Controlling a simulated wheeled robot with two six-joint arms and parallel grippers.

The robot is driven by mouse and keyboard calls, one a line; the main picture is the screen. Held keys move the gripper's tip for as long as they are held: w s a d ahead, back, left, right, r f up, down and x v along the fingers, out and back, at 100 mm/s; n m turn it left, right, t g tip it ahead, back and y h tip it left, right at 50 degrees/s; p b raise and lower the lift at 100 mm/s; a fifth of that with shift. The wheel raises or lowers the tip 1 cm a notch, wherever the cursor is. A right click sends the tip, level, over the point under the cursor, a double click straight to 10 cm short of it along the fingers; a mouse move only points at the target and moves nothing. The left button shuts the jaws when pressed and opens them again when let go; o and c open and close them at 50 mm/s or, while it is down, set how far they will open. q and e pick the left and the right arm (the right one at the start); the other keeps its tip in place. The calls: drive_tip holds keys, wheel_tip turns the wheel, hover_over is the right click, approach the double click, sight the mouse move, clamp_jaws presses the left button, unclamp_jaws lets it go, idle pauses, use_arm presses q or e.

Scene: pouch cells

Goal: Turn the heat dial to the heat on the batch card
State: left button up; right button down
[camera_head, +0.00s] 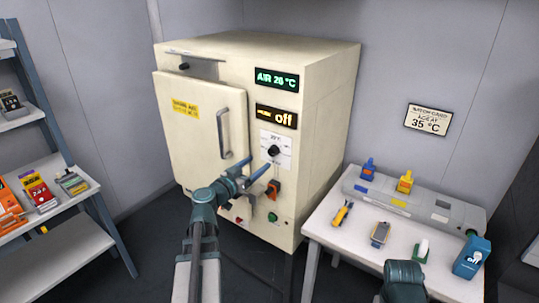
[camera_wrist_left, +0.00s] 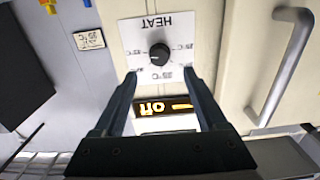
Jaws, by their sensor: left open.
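The heat dial (camera_head: 274,150) is a black round knob on a white scale plate (camera_head: 265,138) on the cream oven's front. In the left wrist view the dial (camera_wrist_left: 160,54) appears upside down, with "HEAT" on its plate. Its exact setting is too small to read surely. The batch card (camera_head: 427,119) on the wall reads 35 °C. My left gripper (camera_head: 258,170) is open in front of the oven, just below the dial in the head view. In the left wrist view its fingers (camera_wrist_left: 160,76) point at the dial, apart from it and empty.
The oven (camera_head: 325,120) shows "AIR 20 °C" on a green display (camera_head: 277,79) and "off" on an amber one (camera_head: 276,116). Its door (camera_head: 185,140) with a bar handle (camera_head: 222,135) is left of the dial. A table (camera_head: 345,235) with small items stands right, a shelf (camera_head: 60,250) left.

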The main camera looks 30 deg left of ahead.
sight(271, 153)
use_arm(q)
drive_tip(key=w, duration=0.8)
drive_tip(key=shift+d, duration=0.35)
drive_tip(key=shift+c, duration=0.3)
clamp_jaws()
